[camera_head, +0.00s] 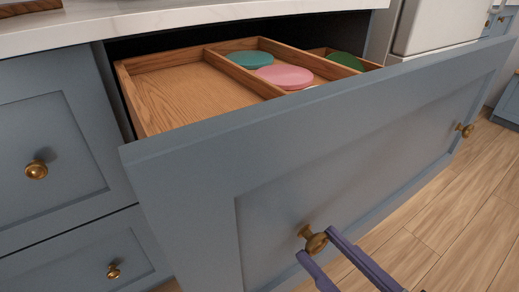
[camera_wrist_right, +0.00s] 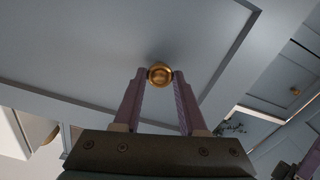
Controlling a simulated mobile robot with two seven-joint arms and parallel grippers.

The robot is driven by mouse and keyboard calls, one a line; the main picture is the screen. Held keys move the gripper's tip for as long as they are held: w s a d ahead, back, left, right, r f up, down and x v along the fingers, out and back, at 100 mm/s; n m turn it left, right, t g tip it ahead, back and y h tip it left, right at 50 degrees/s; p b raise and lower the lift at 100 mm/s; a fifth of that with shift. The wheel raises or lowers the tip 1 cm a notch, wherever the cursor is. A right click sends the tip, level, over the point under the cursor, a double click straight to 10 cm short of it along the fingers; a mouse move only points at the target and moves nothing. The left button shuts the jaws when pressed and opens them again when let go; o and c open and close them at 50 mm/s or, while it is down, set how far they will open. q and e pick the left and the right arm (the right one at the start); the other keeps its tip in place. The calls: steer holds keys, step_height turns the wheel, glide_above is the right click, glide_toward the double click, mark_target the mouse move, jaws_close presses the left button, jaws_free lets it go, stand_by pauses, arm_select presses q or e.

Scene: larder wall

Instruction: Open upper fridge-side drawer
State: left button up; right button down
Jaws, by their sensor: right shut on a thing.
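The upper drawer (camera_head: 330,150) with its blue-grey panelled front stands pulled out from under the counter in the head view. Its front has two brass knobs, a near one (camera_head: 314,239) and a far one (camera_head: 465,130). My right gripper (camera_head: 315,243), with purple fingers, is shut on the near knob. In the right wrist view the knob (camera_wrist_right: 159,75) sits between the fingertips of the right gripper (camera_wrist_right: 158,78). Inside the drawer is a wooden divider tray (camera_head: 160,97) holding a teal disc (camera_head: 250,60), a pink disc (camera_head: 285,77) and a green disc (camera_head: 346,61).
The white marble counter (camera_head: 180,22) lies above the drawer. Closed blue-grey drawers with brass knobs (camera_head: 37,170) (camera_head: 113,272) are on the left. A pale appliance (camera_head: 435,25) stands behind at the right. Wooden floor (camera_head: 455,215) is clear in front.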

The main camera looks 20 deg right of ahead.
steer(key=v, duration=0.6)
steer(key=shift+p, duration=0.45)
steer(key=shift+s, duration=0.1)
steer(key=shift+c, duration=2.3)
jaws_free()
steer(key=shift+s, duration=0.1)
steer(key=v, duration=0.9)
steer(key=shift+s+d, duration=0.2)
steer(key=shift+s, duration=0.15)
